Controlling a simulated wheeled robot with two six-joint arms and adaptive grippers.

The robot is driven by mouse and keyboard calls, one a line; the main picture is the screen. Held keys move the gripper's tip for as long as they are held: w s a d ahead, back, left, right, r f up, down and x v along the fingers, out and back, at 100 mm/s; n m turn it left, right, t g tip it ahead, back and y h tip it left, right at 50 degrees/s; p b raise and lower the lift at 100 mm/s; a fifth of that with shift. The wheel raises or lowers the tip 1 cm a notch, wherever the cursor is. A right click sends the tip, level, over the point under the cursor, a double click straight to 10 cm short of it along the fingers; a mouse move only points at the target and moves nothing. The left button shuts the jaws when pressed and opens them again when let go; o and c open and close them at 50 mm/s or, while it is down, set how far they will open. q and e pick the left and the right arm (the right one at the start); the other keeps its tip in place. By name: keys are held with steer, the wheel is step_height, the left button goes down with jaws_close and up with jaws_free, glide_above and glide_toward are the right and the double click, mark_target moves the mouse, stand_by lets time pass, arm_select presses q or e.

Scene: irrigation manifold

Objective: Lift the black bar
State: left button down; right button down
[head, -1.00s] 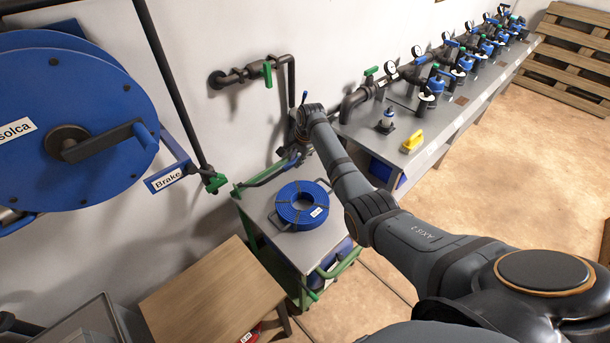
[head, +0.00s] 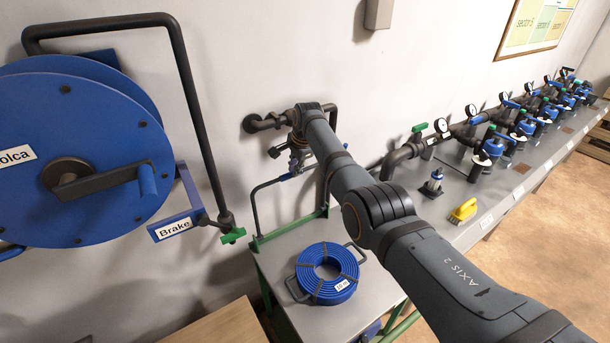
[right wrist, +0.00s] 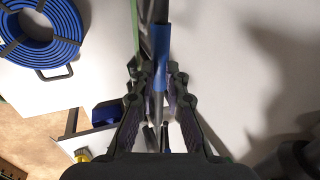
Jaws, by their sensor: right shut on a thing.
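The black bar (head: 254,207) rises from the back of the grey-topped trolley (head: 290,250), bends, and runs right to a blue sleeve (head: 291,176). My right gripper (head: 298,164) is at the sleeve end of the bar, above the trolley's back edge. In the right wrist view the jaws (right wrist: 153,78) are closed around the bar at its blue sleeve (right wrist: 161,55). The gripper and arm hide the bar's right end in the head view. My left gripper is not in view.
A blue coiled hose (head: 327,272) lies on the trolley top. A wall pipe (head: 262,124) is close behind my right gripper. A blue reel (head: 70,150) stands left.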

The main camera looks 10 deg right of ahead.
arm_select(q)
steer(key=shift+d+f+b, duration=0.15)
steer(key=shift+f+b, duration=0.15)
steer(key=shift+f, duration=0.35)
arm_select(e)
steer(key=shift+s+a+f, duration=0.15)
steer(key=shift+s+f, duration=0.05)
steer(key=shift+f, duration=0.6)
steer(key=shift+r, duration=0.15)
steer(key=c, duration=1.7)
jaws_free()
steer(key=shift+w, duration=0.1)
steer(key=shift+o, duration=1.1)
steer(key=w, duration=0.1)
steer(key=w+f, duration=0.1)
steer(key=shift+w+a+f, duration=0.2)
steer(key=shift+w+a, duration=0.1)
steer(key=shift+a, duration=0.05)
steer(key=shift+s+d+r, duration=0.2)
steer(key=shift+s+r, duration=0.1)
steer(key=shift+r, duration=0.3)
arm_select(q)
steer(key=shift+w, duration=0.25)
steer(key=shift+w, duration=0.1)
arm_select(e)
steer(key=shift+d, duration=0.1)
